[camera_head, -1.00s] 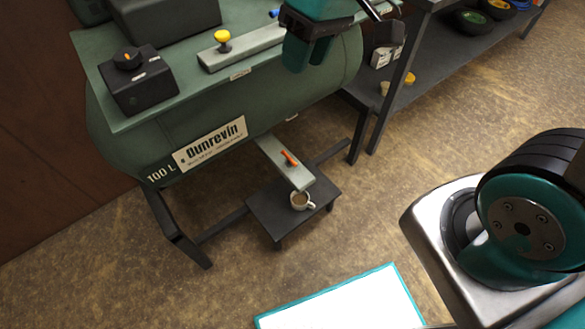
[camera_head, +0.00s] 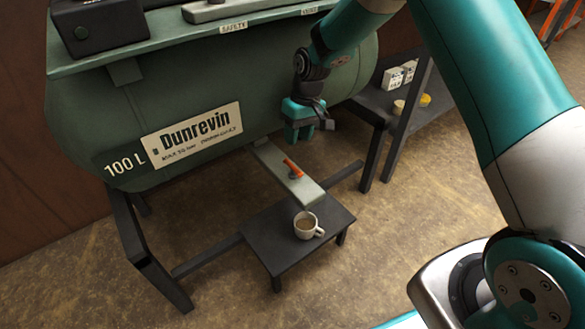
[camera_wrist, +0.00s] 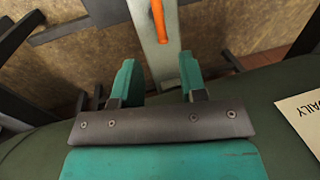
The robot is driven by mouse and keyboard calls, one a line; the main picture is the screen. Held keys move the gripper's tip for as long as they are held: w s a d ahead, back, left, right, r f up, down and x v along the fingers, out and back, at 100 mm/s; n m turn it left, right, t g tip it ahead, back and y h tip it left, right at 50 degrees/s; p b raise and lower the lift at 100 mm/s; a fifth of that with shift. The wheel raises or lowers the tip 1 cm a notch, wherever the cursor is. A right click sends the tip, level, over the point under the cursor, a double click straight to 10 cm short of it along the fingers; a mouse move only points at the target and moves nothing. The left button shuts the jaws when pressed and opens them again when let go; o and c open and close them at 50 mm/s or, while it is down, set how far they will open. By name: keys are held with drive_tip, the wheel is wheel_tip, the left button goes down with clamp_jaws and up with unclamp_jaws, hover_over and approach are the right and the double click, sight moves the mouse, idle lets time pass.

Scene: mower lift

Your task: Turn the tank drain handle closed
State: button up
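The tank drain handle (camera_head: 293,169) is a small orange lever on a grey-green plate (camera_head: 305,189) that sticks out below the green tank (camera_head: 270,95). In the wrist view the orange handle (camera_wrist: 158,20) lies at the top centre, beyond the fingertips and roughly lengthwise along the plate (camera_wrist: 148,45). My gripper (camera_head: 300,138) is in front of the tank, above the handle and apart from it. In the wrist view my gripper (camera_wrist: 157,78) has its two teal fingers spread with nothing between them.
A cup of brown liquid (camera_head: 306,226) stands on a low dark stool (camera_head: 268,250) under the plate's end. The tank's dark legs (camera_head: 150,255) stand around it. A shelf with small boxes (camera_head: 398,75) is at the right. The floor in front is clear.

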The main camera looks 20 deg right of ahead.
sight(292, 165)
drive_tip(key=f+b, duration=0.1)
drive_tip(key=f, duration=0.2)
drive_tip(key=a+f+b, duration=0.1)
drive_tip(key=f, duration=0.2)
drive_tip(key=f+b, duration=0.1)
drive_tip(key=f, duration=0.2)
drive_tip(key=shift+s+a+f, duration=0.25)
drive_tip(key=shift+s+a, duration=0.05)
drive_tip(key=shift+a, duration=0.1)
clamp_jaws()
